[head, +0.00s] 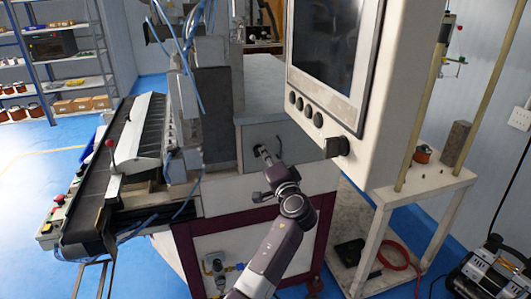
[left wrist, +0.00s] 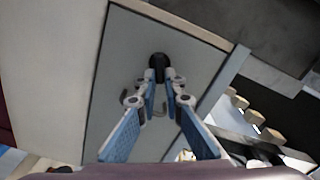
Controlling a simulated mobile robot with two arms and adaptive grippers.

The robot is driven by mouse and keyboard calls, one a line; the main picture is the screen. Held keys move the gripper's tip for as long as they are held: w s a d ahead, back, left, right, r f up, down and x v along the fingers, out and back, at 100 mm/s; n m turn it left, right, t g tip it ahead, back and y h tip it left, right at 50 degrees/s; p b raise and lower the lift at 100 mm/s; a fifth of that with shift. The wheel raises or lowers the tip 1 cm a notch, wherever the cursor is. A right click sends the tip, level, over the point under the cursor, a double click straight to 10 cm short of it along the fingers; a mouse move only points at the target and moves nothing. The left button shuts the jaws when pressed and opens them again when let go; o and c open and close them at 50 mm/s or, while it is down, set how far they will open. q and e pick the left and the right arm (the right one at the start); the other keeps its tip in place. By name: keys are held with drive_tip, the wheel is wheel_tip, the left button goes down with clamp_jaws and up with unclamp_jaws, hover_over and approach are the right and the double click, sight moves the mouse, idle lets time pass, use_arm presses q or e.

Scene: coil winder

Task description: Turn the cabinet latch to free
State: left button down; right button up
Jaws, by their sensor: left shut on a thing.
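The cabinet is a grey box with a flat door panel (head: 300,143) in the middle of the head view. The same grey panel (left wrist: 113,75) fills the middle of the left wrist view. A small black latch (left wrist: 159,64) sticks out from it. My left gripper (head: 265,153) reaches the panel's left part. In the left wrist view its two blue-padded fingers (left wrist: 163,80) come together at the latch and are shut on it. The fingertips hide part of the latch, and its exact turn angle is hard to tell. My right gripper is not in view.
A large control screen box (head: 395,95) hangs close to the right of my left arm. A conveyor (head: 98,190) stands at the left. A white stand (head: 425,215) with a red coil is at the right. Blue floor (head: 60,145) is open at far left.

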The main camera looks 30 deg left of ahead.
use_arm(q)
drive_tip(key=m+p, duration=0.2)
drive_tip(key=m, duration=0.2)
drive_tip(key=shift+m, duration=0.4)
drive_tip(key=shift+f, duration=0.1)
idle(0.3)
drive_tip(key=c, duration=2)
unclamp_jaws()
drive_tip(key=shift+w+a+f, duration=0.1)
drive_tip(key=shift+c, duration=0.2)
drive_tip(key=v, duration=1.2)
